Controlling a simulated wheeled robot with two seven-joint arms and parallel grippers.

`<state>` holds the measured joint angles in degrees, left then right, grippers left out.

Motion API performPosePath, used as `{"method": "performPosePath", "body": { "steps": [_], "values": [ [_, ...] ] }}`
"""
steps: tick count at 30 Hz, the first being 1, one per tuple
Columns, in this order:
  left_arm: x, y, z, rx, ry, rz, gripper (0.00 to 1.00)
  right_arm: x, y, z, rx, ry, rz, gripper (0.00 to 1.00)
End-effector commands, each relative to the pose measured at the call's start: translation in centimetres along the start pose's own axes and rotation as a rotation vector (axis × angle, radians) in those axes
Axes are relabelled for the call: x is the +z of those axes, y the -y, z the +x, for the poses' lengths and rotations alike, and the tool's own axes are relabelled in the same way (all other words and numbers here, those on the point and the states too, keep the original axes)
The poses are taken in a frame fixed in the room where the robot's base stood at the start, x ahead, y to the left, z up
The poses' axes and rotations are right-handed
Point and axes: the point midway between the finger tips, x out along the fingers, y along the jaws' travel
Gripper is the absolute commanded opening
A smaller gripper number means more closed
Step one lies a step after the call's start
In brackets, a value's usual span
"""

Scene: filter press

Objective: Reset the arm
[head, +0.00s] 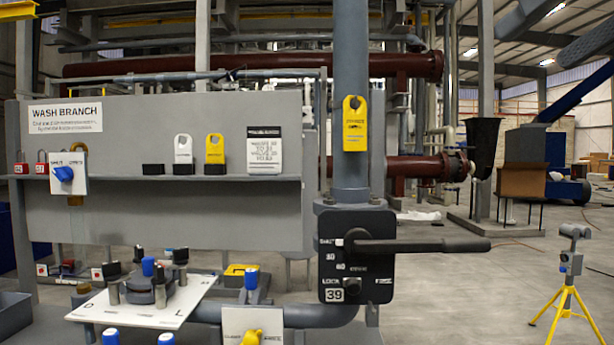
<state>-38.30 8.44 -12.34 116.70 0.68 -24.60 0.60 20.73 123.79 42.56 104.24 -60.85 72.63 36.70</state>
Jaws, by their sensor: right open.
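Neither of my grippers can be made out in the head view. A black lever handle (425,245) sticks out level to the right from a black lock plate (353,285) marked 39. The plate is on a thick grey vertical pipe (350,120). A yellow tag (355,124) hangs on that pipe above the lever. No arm or gripper of mine is seen touching the lever, the tag or the plate.
A grey WASH BRANCH panel (220,115) has a shelf (230,179) with a white tag (183,149), a yellow tag (214,149) and red padlocks (41,163). A white board (145,308) with posts is lower left. A yellow tripod (567,298) stands right. Floor between is clear.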

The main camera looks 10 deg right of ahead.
Motion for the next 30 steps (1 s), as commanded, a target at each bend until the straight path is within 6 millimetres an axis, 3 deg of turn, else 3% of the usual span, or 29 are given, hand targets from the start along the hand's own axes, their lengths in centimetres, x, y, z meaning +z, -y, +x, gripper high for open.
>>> {"method": "performPosePath", "body": {
  "steps": [11,14,17,20,24,26,30],
  "values": [
    [-0.9,0.3,0.4,-0.004,-0.019,0.004,0.55,-4.8,4.0,10.2,0.405,-0.105,0.325,0.74],
    [-0.7,0.2,0.3,-0.004,-0.016,0.004,0.55,-7.3,5.4,13.8,0.541,-0.118,0.496,0.74],
    [-0.6,0.2,0.3,-0.003,-0.013,0.003,0.55,-11.2,7.3,18.4,0.683,-0.111,0.753,0.74],
    [-0.3,0.2,0.2,-0.003,-0.006,0.002,0.55,-16.6,9.4,23.1,0.78,-0.078,1.083,0.74],
    [0.0,0.1,0.1,-0.002,0.001,0.0,0.55,-25.6,11.6,28.4,0.779,-0.01,1.539,0.74],
    [0.1,0.1,0.1,-0.002,0.002,0.0,0.55,-29.8,12.0,30.1,0.739,0.016,1.72,0.74],
    [0.1,0.1,0.1,-0.002,0.003,0.0,0.55,-40.1,11.4,32.8,0.576,0.059,2.107,0.74]
  ]
}}
